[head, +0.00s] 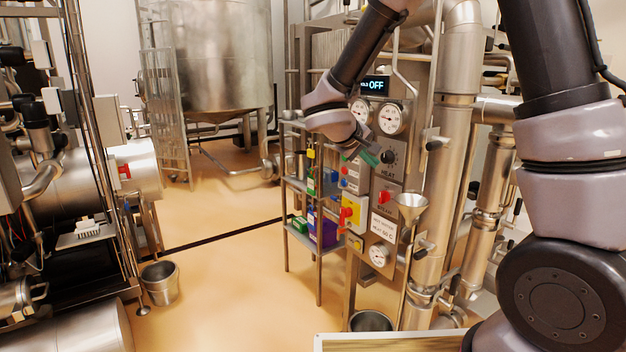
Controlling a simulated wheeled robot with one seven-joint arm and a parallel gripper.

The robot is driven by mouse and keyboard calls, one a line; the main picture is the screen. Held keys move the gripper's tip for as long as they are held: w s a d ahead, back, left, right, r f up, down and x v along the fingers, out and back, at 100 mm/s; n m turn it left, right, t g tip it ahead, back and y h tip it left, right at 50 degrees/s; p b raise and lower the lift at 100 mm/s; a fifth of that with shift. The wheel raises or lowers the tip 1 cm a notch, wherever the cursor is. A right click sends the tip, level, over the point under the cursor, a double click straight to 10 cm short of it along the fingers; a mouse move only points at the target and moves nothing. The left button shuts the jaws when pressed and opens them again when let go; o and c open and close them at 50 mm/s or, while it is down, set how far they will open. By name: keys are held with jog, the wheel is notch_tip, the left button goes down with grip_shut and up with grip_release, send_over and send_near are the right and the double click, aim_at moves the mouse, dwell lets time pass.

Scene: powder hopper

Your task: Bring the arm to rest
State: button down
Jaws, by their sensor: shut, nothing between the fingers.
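My arm rises from the right edge, leaves the top of the head view and comes back down to the left. Its wrist hangs in front of the upper part of the control panel (386,184). My gripper (369,157) is small in the view, with greenish fingertips pointing down and right. It looks shut with nothing held. It appears near the HEAT knob (390,156) and below the round gauges (392,118). Whether it touches the panel cannot be told. The wrist hides part of the panel's left edge.
A display reading OFF (376,85) sits above the gauges. A metal funnel (410,207) stands before the panel, near steel pipes (458,75). A shelf rack (300,188) with coloured boxes is left of it. A bucket (160,283) stands on the open floor (225,290).

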jog(key=s+d+r+m+g+y, duration=0.2)
jog(key=s+d+r+m+y, duration=0.15)
jog(key=s+d+r, duration=0.35)
jog(key=s+d+r+m+g+y, duration=0.2)
jog(key=s+d+m, duration=0.25)
jog(key=s, duration=0.45)
jog(key=s+a+r+m+t+y, duration=0.1)
jog(key=s+r+t+y, duration=0.2)
jog(key=s+r, duration=0.2)
jog(key=shift+s+a+r+t, duration=0.2)
jog(key=shift+s+t, duration=0.1)
jog(key=shift+s, duration=0.05)
jog(key=shift+y, duration=0.25)
